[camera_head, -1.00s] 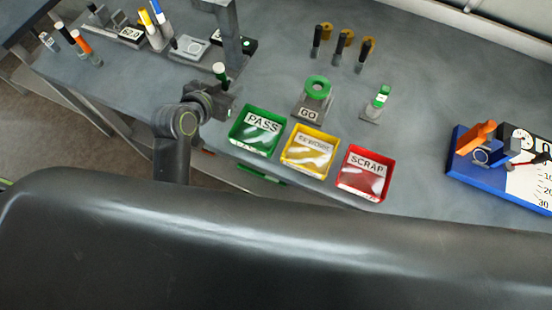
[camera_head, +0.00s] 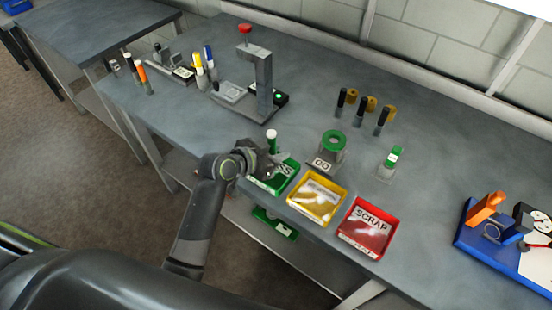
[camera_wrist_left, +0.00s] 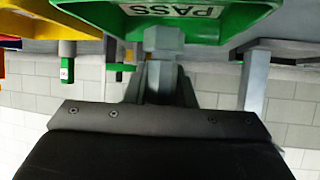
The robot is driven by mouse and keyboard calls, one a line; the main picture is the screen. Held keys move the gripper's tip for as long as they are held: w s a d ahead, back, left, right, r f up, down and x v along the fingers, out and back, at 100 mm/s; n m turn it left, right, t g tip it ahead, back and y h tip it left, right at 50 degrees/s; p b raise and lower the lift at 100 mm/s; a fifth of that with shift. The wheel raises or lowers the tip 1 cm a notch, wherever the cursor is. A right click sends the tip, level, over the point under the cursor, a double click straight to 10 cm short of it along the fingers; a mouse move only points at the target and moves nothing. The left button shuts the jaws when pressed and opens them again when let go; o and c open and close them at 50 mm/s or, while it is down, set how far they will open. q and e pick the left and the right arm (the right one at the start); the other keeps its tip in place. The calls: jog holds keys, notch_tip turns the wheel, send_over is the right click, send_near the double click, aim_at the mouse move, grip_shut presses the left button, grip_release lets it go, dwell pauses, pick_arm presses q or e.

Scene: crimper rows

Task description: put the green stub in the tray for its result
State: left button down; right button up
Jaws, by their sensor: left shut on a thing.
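My left gripper (camera_head: 270,158) is shut on the green stub (camera_head: 272,138), which stands upright with a green body and a pale top. The gripper is over the back left part of the green PASS tray (camera_head: 284,181) and hides part of it. I cannot tell its exact height above the tray. The yellow tray (camera_head: 318,217) and the red SCRAP tray (camera_head: 352,241) lie to the right. In the left wrist view the PASS tray (camera_wrist_left: 236,25) fills the top, and a grey hexagonal end (camera_wrist_left: 163,38) shows between the fingers. My right gripper is not in view.
Behind the trays stand a GO gauge with a green ring (camera_head: 332,140) and a small green-and-white piece on a stand (camera_head: 392,158). A grey press (camera_head: 262,80) with a red knob stands further left. Black-handled gauges (camera_head: 360,112) stand behind.

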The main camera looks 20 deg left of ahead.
pick_arm(q)
jog(key=shift+f, duration=1.35)
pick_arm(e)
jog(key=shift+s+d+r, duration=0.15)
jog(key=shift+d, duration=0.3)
pick_arm(q)
jog(key=shift+f, duration=0.2)
jog(key=c, duration=1.2)
grip_release()
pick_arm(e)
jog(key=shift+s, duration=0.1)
